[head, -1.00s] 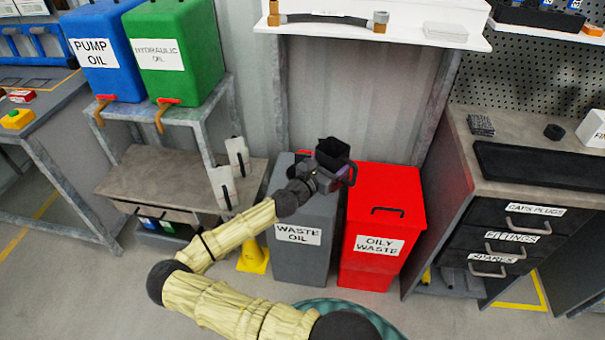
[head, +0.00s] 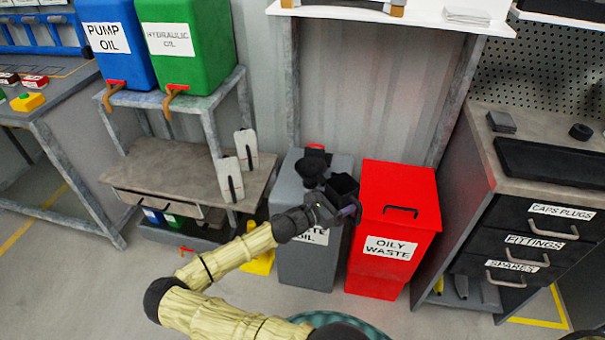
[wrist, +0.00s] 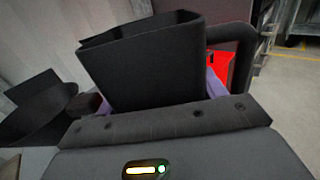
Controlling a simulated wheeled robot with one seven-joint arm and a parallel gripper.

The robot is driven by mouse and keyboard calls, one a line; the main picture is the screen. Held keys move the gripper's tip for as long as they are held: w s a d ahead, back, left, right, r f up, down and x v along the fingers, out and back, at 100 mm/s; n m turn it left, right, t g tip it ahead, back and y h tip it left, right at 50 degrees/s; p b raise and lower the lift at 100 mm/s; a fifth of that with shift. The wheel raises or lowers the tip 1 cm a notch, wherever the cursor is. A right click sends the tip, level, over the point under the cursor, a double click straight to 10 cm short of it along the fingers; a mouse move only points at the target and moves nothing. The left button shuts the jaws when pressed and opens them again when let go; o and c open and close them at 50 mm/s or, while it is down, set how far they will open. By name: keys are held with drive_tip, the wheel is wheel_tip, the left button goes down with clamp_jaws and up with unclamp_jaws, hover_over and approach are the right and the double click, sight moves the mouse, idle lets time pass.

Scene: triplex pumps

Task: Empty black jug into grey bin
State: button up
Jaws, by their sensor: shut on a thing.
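The black jug (head: 343,186) is in my gripper (head: 343,213), at the front right of the grey bin's top. In the wrist view the jug (wrist: 150,62) stands close in front of the jaws, looks slightly tilted, and partly hides their purple fingers (wrist: 216,92). Its contents cannot be seen. The grey bin (head: 300,262), labelled for waste oil, has a black funnel (head: 307,163) on top. The funnel (wrist: 42,108) shows left of the jug in the wrist view, apart from it. My wrist covers part of the bin's label.
A red oily waste bin (head: 398,205) stands close on the right of the grey bin. A bench (head: 165,178) with two white containers is on the left. A drawer cabinet (head: 535,225) is at the right, and a white shelf (head: 420,18) is above.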

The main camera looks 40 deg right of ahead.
drive_tip(key=shift+a+f, duration=0.15)
drive_tip(key=shift+f, duration=0.05)
